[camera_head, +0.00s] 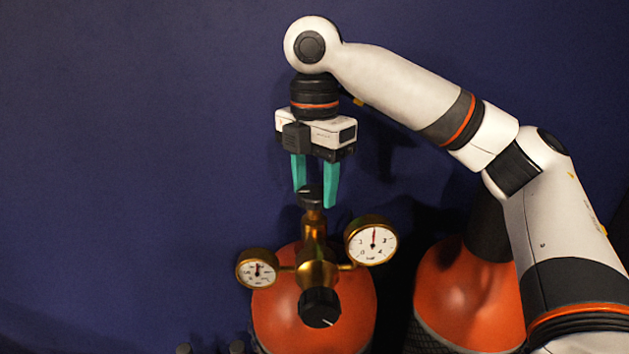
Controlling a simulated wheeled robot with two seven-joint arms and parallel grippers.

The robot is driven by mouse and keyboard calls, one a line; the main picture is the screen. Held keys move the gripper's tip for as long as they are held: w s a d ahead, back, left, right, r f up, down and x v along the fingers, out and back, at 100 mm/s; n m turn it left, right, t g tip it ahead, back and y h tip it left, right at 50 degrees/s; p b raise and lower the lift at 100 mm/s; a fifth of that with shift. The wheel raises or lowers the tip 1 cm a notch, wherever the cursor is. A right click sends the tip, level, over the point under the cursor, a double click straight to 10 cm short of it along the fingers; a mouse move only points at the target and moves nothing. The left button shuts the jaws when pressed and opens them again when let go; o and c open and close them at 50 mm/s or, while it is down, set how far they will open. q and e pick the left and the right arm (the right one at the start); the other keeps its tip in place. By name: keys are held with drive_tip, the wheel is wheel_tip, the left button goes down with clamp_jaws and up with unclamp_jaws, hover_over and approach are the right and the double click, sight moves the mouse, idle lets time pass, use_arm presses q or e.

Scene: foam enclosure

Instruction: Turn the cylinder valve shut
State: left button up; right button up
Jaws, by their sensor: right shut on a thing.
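The cylinder valve's black knob (309,196) sits on top of a brass stem (314,224). My right gripper (314,192) points straight down from above, its two green fingers on either side of the knob and shut on it. Below is a brass regulator (317,270) with a small left gauge (257,268), a larger right gauge (371,241) and a black front knob (320,307). The needles on both gauges point about upward. The orange cylinder (355,310) stands behind the regulator. My left gripper is not in view.
A second orange cylinder (465,295) stands to the right, partly behind my right arm. A dark blue wall (130,150) fills the back. Two small dark knobs show at the bottom edge, left of the front cylinder. The left side is clear.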

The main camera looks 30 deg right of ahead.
sight(314, 191)
drive_tip(key=m, duration=0.4)
drive_tip(key=shift+m, duration=0.3)
drive_tip(key=m, duration=0.4)
drive_tip(key=shift+m, duration=0.3)
drive_tip(key=m, duration=0.4)
drive_tip(key=shift+m, duration=2.4)
drive_tip(key=o, duration=1)
drive_tip(key=shift+c, duration=0.2)
drive_tip(key=shift+r, duration=0.1)
wheel_tip(314, 191, up, 12)
